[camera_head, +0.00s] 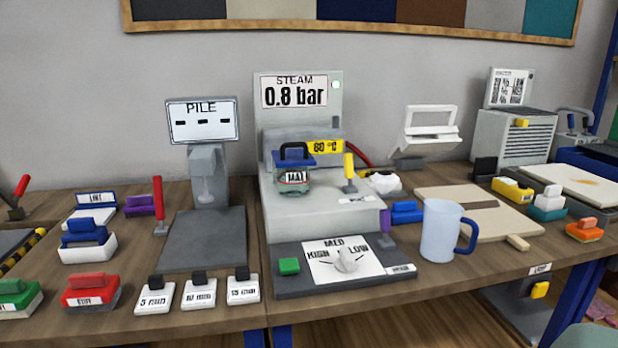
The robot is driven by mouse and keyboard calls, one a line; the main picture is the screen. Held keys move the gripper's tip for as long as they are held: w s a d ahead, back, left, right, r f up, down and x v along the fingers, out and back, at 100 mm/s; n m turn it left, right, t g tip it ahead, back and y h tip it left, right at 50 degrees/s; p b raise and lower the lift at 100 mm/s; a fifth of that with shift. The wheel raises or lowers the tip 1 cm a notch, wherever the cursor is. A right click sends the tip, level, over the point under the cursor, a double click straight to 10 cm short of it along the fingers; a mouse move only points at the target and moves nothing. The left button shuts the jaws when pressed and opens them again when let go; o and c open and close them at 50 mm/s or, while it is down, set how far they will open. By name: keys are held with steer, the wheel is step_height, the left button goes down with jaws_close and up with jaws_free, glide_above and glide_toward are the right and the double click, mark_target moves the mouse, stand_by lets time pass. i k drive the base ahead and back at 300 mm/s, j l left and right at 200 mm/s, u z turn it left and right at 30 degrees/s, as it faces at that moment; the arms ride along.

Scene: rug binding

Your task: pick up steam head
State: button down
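No label names the steam head. The likeliest match is a white handled head (428,122) with an open frame grip, sitting tilted on a grey stand (408,162) at the back, right of the steam station. The grey steam station (322,212) stands mid-table and its display (295,92) reads "STEAM 0.8 bar". A red hose (356,153) leaves its right side; its far end is hidden. A jar-like piece with a blue top and dark handle (294,158) sits on the station. My gripper is not in view.
A pale blue mug (439,231) stands at the front, right of the station. A board (478,203) lies behind it. Left are a "PILE" gauge (203,122), labelled blocks and an upright red lever (158,205). A louvred grey box (514,135) stands back right.

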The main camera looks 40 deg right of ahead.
mark_target(397, 188)
steer(key=z, duration=1.65)
